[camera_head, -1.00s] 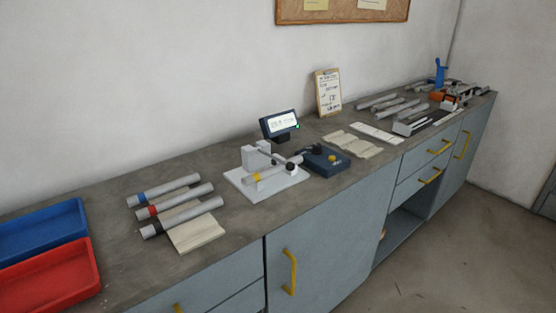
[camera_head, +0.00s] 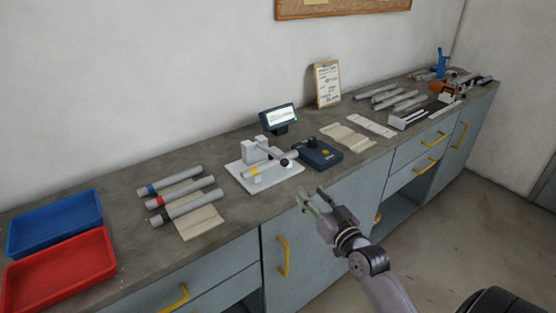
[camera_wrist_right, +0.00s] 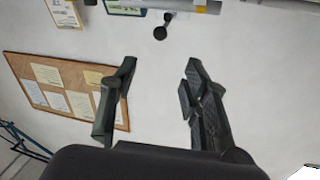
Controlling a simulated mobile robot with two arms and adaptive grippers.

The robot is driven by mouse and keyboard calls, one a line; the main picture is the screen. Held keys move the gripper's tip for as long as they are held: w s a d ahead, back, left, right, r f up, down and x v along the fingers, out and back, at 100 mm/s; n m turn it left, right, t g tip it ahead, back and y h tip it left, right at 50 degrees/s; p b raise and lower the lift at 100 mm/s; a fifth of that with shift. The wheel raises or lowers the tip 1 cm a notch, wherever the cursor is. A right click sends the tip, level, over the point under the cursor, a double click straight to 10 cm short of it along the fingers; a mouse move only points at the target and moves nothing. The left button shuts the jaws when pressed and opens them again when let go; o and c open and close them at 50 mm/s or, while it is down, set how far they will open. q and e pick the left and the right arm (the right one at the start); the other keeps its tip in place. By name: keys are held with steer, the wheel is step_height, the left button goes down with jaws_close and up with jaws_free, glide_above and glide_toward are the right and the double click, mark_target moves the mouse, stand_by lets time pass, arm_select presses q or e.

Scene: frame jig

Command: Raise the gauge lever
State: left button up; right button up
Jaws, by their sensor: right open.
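The gauge stands on a white base plate (camera_head: 286,176) on the bench, with a grey block (camera_head: 254,151) at its back. The gauge lever (camera_head: 271,154) slants down from the block to a black knob (camera_head: 284,162), which also shows in the right wrist view (camera_wrist_right: 160,33). A grey tube with a yellow band (camera_head: 254,173) lies across the gauge. My right gripper (camera_head: 313,199) is open and empty, in front of the bench edge, to the lower right of the gauge and apart from it. Its two fingers (camera_wrist_right: 158,90) show spread in the right wrist view. My left gripper is not in view.
A small display (camera_head: 279,119) stands behind the gauge and a dark blue box (camera_head: 321,158) sits right of it. Several banded tubes (camera_head: 183,205) lie to the left, beyond them a red tray (camera_head: 108,258) and a blue tray (camera_head: 95,211). A clipboard (camera_head: 327,85) leans on the wall.

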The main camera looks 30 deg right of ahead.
mark_target(287, 165)
steer(key=w, duration=0.5)
steer(key=w+d+p, duration=0.1)
steer(key=w, duration=0.5)
steer(key=w+d, duration=0.1)
steer(key=w, duration=0.5)
steer(key=shift+d+f+p, duration=0.15)
steer(key=shift+p, duration=0.25)
jaws_close()
